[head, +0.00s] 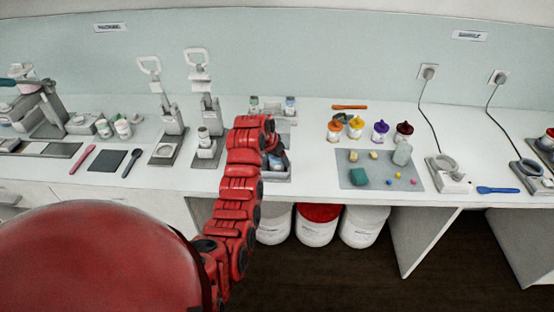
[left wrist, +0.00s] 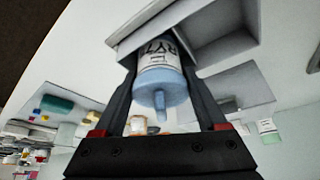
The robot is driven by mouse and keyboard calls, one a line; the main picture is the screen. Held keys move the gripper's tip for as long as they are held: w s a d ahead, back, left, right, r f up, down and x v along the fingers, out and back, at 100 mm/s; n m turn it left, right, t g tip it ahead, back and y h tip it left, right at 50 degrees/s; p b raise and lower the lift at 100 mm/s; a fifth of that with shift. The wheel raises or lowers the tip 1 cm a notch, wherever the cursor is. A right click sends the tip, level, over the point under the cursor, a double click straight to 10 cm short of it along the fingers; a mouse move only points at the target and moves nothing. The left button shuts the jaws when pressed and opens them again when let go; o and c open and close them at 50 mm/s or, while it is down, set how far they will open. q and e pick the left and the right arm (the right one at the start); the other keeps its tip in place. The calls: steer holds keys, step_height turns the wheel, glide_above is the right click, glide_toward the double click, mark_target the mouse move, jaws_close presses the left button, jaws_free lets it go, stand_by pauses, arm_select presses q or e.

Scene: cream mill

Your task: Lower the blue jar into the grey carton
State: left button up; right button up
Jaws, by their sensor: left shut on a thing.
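In the head view the carton (head: 279,179) stands at the counter's front edge, partly hidden by my red left arm. My right gripper is not in view.
Two lever presses (head: 205,100) stand to the left. Buckets (head: 316,225) are under the counter.

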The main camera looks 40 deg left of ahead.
arm_select(q)
steer(key=shift+s+d+f, duration=0.15)
steer(key=shift+s+f, duration=0.25)
steer(key=shift+f, duration=0.35)
steer(key=o, duration=0.9)
steer(key=shift+s+f, duration=0.1)
steer(key=shift+f, duration=0.15)
steer(key=shift+g, duration=0.3)
steer(key=shift+d, duration=0.1)
steer(key=shift+w+r, duration=0.2)
steer(key=shift+r, duration=0.55)
steer(key=r, duration=0.4)
steer(key=shift+w+r, duration=0.2)
steer(key=shift+r, duration=0.1)
steer(key=shift+w+a+r, duration=0.15)
steer(key=shift+a+r, duration=0.1)
steer(key=shift+r, duration=0.15)
